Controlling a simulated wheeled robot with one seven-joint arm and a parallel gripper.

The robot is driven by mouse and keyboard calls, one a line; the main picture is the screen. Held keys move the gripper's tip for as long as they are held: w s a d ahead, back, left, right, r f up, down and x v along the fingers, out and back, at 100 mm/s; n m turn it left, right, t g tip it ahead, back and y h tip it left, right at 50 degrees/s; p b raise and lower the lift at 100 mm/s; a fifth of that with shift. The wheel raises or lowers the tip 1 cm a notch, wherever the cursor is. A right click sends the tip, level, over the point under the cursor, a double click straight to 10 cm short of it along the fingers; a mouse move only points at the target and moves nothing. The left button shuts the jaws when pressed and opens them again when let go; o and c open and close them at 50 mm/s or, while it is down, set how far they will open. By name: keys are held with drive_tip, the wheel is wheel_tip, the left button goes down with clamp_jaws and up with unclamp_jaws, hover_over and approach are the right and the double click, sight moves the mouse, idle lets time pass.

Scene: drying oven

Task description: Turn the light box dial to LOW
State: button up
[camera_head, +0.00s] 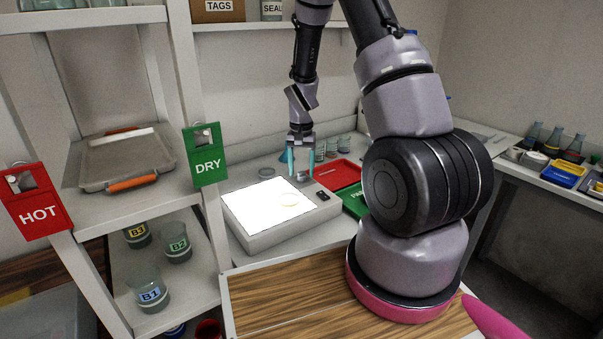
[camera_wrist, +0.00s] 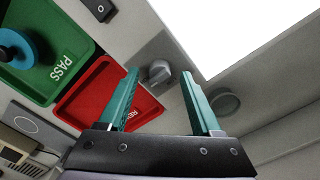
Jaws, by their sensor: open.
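The light box (camera_head: 262,241) stands on the bench with its bright panel lit, and a small pale disc lies on the panel. Its dial (camera_head: 303,177) is a small grey knob on the box's rear right part. My gripper (camera_head: 301,157) is open and empty, pointing down above the dial. Its teal fingers (camera_wrist: 160,72) stand apart on both sides of the dial without visible contact. No dial setting marks are readable.
A red tray (camera_head: 340,174) and a green PASS tray (camera_wrist: 45,50) lie right of the box. A small black switch (camera_head: 322,196) sits on the box. Shelves with a metal tray (camera_head: 125,160) are at left.

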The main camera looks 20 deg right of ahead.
drive_tip(key=shift+f, duration=0.65)
clamp_jaws()
